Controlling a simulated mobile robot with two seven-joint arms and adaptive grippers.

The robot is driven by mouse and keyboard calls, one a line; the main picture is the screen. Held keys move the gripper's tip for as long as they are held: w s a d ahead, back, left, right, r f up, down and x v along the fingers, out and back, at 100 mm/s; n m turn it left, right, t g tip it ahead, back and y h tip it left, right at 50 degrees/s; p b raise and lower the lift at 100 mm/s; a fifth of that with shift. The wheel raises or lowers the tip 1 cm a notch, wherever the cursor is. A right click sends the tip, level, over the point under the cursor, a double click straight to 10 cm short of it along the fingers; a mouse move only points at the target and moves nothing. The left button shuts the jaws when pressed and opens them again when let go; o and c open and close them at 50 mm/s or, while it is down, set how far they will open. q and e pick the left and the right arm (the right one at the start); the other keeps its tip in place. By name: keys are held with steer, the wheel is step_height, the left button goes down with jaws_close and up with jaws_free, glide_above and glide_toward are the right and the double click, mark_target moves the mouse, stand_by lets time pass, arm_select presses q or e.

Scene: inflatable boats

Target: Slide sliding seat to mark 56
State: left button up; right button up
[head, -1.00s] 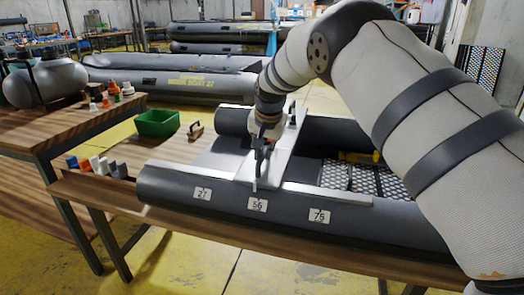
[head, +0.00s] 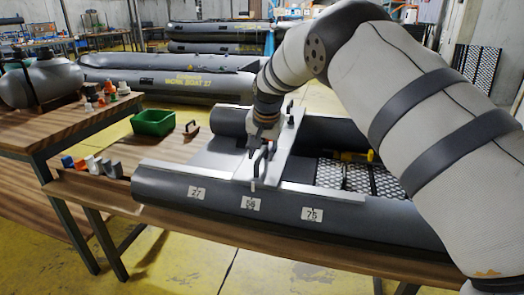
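The sliding seat (head: 284,139) is a flat grey plank lying across the grey inflatable boat (head: 345,218). Its near end, with a small white pointer (head: 253,184), stands just above the tag marked 56 (head: 250,203). The tag marked 27 (head: 196,193) is to the left and the tag marked 75 (head: 312,214) to the right. A dark upright handle (head: 261,166) stands on the seat's near end. My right gripper (head: 259,152) is at the top of this handle, slightly behind and left. Its fingers look apart, with the handle showing clear below. My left gripper is out of view.
A side table (head: 60,122) with a grey tank is at far left.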

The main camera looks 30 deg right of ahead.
steer(key=v, duration=1.2)
